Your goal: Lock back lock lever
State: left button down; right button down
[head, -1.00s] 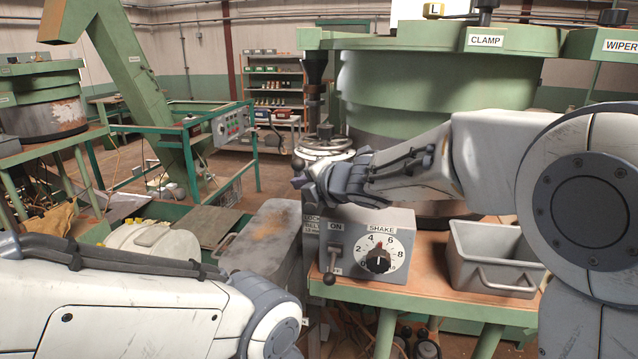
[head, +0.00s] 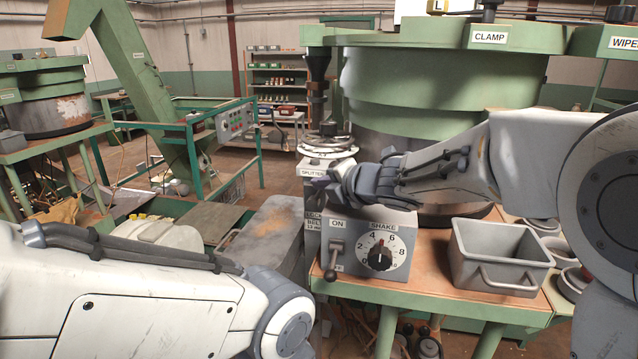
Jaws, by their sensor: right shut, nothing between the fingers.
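My right gripper (head: 322,187) is shut and empty. It is in front of the post by the SPLITTER label (head: 312,172), above the left end of the grey control box (head: 352,225). The box carries a lever (head: 334,258) with a dark ball knob under the ON label, and a SHAKE dial (head: 380,256). The gripper is above this lever and apart from it. I cannot make out a lever marked as the back lock; a label at the box's left edge is partly cut off, and the gripper and wrist hide the area behind them. My left gripper is out of view.
A grey metal bin (head: 497,262) stands on the orange bench right of the box. The large green hopper (head: 440,95) with a CLAMP label rises behind. A silver handwheel (head: 327,147) is just above the gripper. A grey lidded case (head: 266,235) is at left.

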jog(key=shift+d, duration=0.2)
dwell(0.4)
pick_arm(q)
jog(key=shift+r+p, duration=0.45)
pick_arm(e)
jog(key=v, duration=1)
jog(key=shift+s, duration=0.15)
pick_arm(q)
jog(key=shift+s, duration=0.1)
pick_arm(e)
jog(key=shift+s, duration=0.1)
